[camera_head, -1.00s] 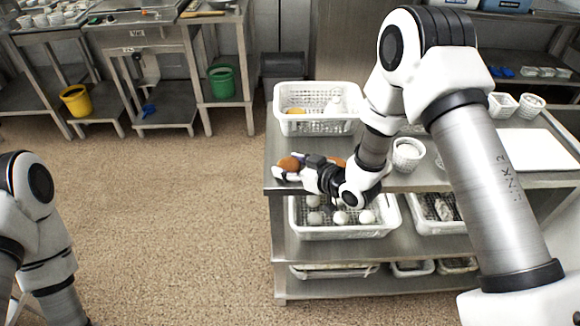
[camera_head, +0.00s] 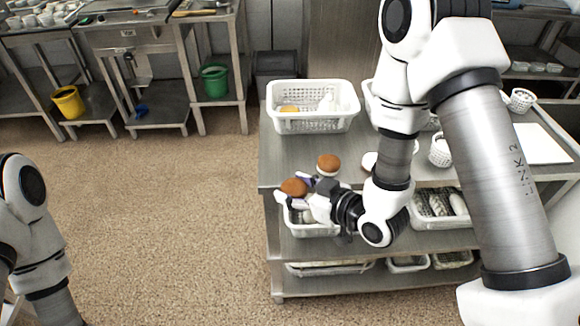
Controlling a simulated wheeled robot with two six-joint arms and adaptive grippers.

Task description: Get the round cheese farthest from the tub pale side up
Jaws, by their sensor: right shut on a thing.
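My right gripper (camera_head: 292,189) is shut on a round cheese (camera_head: 293,187) with a brown face showing upward. It holds this cheese at the front left edge of the steel table, above a lower basket. A second round cheese (camera_head: 328,163) stands on the table just behind the gripper, brown on top with a paler side below. A pale round thing (camera_head: 370,161), perhaps another cheese, is partly hidden by my right arm. A white perforated basket (camera_head: 312,125), possibly the tub, stands at the back left of the table. My left gripper is out of view.
The steel table (camera_head: 285,155) is clear between the back basket and the cheeses. Small white baskets (camera_head: 440,152) and a white board (camera_head: 541,143) are to the right. The lower shelf holds filled baskets (camera_head: 445,220). My right arm hides the table's middle.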

